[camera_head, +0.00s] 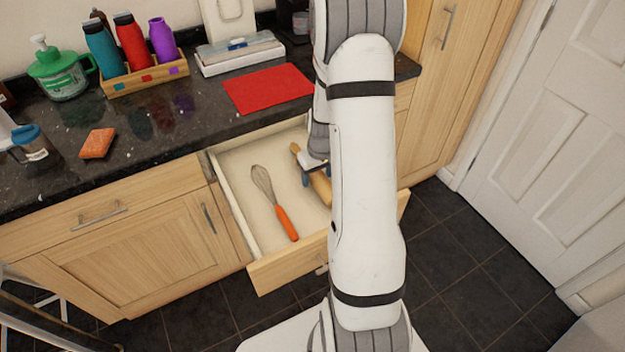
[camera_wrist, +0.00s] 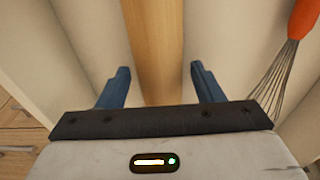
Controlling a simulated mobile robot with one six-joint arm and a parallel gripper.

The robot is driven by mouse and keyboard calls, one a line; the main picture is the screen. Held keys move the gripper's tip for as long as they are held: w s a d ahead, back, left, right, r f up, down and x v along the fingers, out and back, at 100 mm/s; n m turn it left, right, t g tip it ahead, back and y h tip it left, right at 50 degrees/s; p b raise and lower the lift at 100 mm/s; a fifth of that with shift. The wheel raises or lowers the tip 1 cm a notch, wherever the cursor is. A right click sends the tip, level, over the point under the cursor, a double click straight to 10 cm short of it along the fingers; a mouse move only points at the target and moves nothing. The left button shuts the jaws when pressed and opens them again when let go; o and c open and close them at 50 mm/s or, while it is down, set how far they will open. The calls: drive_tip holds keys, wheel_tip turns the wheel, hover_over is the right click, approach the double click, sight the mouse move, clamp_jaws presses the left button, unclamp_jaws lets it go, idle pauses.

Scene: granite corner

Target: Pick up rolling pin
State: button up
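The wooden rolling pin (camera_head: 321,186) lies in the open drawer, at its right side and partly hidden behind my arm in the head view. In the wrist view the rolling pin (camera_wrist: 157,50) runs lengthwise between my fingers. My gripper (camera_wrist: 161,85) is open, with a blue finger on each side of the pin and a visible gap to each. In the head view my gripper (camera_head: 313,177) is over the pin, mostly hidden by my arm. I cannot tell how far the fingertips are above the drawer floor.
A whisk with an orange handle (camera_head: 286,222) lies to the left in the same drawer (camera_head: 277,275); it also shows at the right of the wrist view (camera_wrist: 277,75). The dark counter (camera_head: 185,125) is above, holding a red mat (camera_head: 268,89), a sponge (camera_head: 97,143) and bottles in a wooden box (camera_head: 145,78).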

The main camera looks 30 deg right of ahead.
drive_tip(key=c, duration=1.1)
drive_tip(key=shift+r, duration=0.15)
